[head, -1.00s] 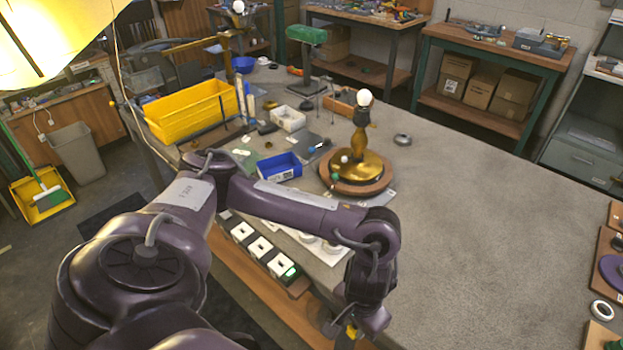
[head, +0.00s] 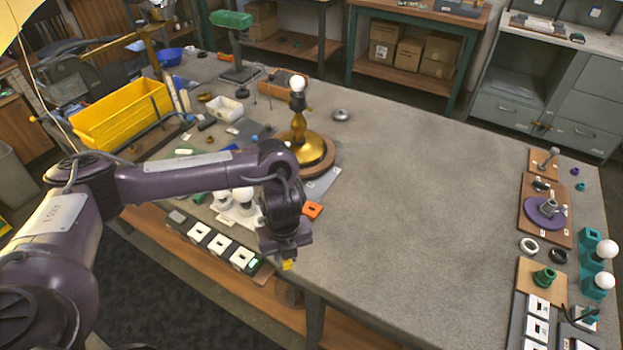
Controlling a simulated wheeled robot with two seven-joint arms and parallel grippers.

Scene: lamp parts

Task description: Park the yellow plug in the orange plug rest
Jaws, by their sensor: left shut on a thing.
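The yellow plug (head: 288,265) shows just below my left gripper (head: 287,257), which is shut on it in front of the table's front edge. The gripper and wrist hide most of the plug. An orange block with a dark opening, which looks like the orange plug rest (head: 312,210), lies on the table just behind and to the right of my left wrist. The plug is apart from the rest, nearer to me. My right gripper is not in view.
A brass lamp (head: 299,130) with a bulb stands on a round wooden base behind the rest. White socket boxes (head: 220,243) line the front edge at left. White bulbs (head: 243,195) stand behind my forearm. The table's middle (head: 420,190) is clear. Boards with parts (head: 543,212) lie at right.

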